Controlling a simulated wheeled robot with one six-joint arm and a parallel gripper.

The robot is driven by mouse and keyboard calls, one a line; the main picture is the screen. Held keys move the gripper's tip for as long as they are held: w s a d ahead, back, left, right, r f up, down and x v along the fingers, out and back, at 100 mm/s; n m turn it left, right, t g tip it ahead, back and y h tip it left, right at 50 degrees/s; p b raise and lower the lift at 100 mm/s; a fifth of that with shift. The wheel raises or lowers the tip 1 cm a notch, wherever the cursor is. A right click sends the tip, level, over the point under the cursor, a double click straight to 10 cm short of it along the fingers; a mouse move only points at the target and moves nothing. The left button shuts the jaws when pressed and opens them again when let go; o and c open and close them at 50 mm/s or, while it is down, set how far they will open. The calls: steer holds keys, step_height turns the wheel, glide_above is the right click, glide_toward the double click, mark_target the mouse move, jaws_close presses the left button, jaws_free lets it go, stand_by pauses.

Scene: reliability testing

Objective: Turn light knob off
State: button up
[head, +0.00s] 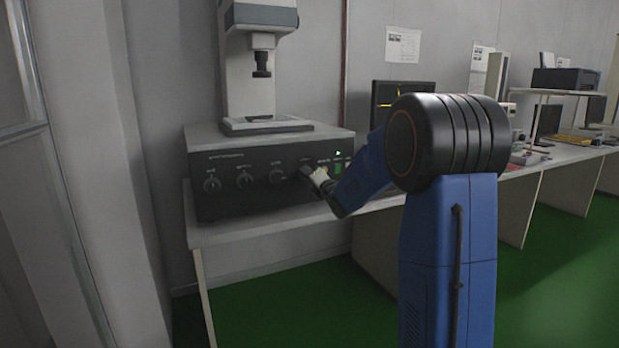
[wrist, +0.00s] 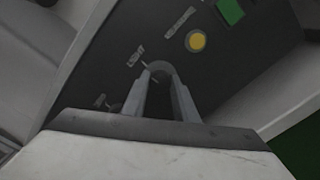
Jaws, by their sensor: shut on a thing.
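The instrument's black front panel (head: 225,201) stands on the bench and carries a row of round knobs. My gripper (head: 306,172) is at the right end of the row, against the panel. In the wrist view my gripper (wrist: 164,80) has its two fingers on either side of a dark round knob, the light knob (wrist: 161,68), under a small white label that seems to read "LIGHT". The fingers are shut on this knob. Its pointer is mostly hidden by the fingers, so its setting is hard to tell.
A yellow round button (wrist: 196,41) and a green switch (wrist: 230,11) sit beside the knob. The other knobs (head: 244,181) are to the left. A microscope-like column (head: 250,85) stands on top. A dark monitor (head: 391,94) is behind my arm.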

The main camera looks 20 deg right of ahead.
steer(key=shift+f, duration=0.15)
steer(key=o, duration=1.1)
steer(key=shift+c, duration=0.2)
steer(key=shift+s, duration=0.1)
steer(key=s, duration=1.7)
steer(key=shift+s, duration=0.15)
steer(key=s+a+f+m+g, duration=0.4)
steer(key=s+m, duration=0.4)
steer(key=s, duration=0.5)
steer(key=s+a+f+m+g, duration=0.4)
steer(key=s+m, duration=0.4)
steer(key=s, duration=0.5)
steer(key=s+a+f+m+g, duration=0.5)
steer(key=s+a+m, duration=0.2)
steer(key=s, duration=0.6)
steer(key=shift+s+a+f+m, duration=0.2)
steer(key=shift+a+f+m, duration=0.15)
steer(key=shift+m, duration=0.65)
